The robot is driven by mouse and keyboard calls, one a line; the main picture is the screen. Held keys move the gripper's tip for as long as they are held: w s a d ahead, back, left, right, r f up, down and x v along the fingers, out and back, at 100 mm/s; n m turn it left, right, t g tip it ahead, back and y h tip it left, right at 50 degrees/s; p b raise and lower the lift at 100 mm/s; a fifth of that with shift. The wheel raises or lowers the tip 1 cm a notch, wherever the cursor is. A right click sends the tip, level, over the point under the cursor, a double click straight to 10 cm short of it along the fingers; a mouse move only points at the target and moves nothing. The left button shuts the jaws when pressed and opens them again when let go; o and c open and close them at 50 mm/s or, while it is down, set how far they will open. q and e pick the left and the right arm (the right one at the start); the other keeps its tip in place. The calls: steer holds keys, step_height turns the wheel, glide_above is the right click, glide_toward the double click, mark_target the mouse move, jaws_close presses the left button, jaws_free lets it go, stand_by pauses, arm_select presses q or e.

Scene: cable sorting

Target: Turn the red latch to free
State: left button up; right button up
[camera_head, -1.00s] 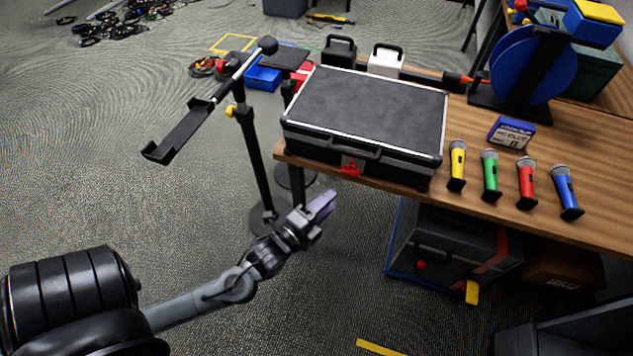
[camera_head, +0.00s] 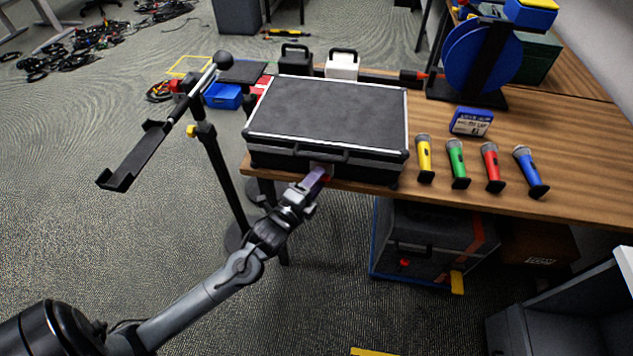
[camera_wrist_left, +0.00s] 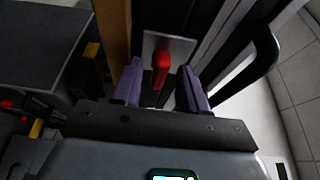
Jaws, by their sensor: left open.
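The red latch (camera_wrist_left: 161,66) sits on a pale metal plate on the front of the black case, and it shows clearly in the left wrist view. My left gripper (camera_wrist_left: 160,88) is open, with its two purple fingers on either side of the latch; I cannot tell whether they touch it. In the head view my left gripper (camera_head: 318,177) reaches the front of the black case (camera_head: 330,112) below its handle and hides most of the latch. The case lies closed near the left end of the wooden table. My right gripper is not in view.
Yellow, green, red and blue microphones (camera_head: 424,158) stand right of the case on the table (camera_head: 590,190). A black stand (camera_head: 212,165) with a tray rises left of the case. A dark box (camera_head: 430,245) sits under the table. A blue cable reel (camera_head: 480,58) stands behind.

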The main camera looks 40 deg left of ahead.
arm_select(q)
steer(key=shift+w, duration=0.25)
steer(key=shift+c, duration=0.3)
jaws_close()
steer(key=shift+n, duration=0.3)
steer(key=shift+w+d+f+n+t+y+p, duration=0.1)
steer(key=shift+n+t+y+p, duration=0.25)
steer(key=shift+n+y, duration=2.2)
steer(key=shift+d+f+n+t+y+p, duration=0.1)
steer(key=shift+n+t+y+p, duration=0.3)
steer(key=shift+n, duration=4.3)
steer(key=shift+w+d+f+n+t+y+p, duration=0.15)
steer(key=shift+n+y+p, duration=0.3)
steer(key=shift+n+y, duration=2.05)
steer(key=n+h, duration=0.2)
steer(key=shift+s+r+n, duration=0.1)
steer(key=shift+n, duration=0.25)
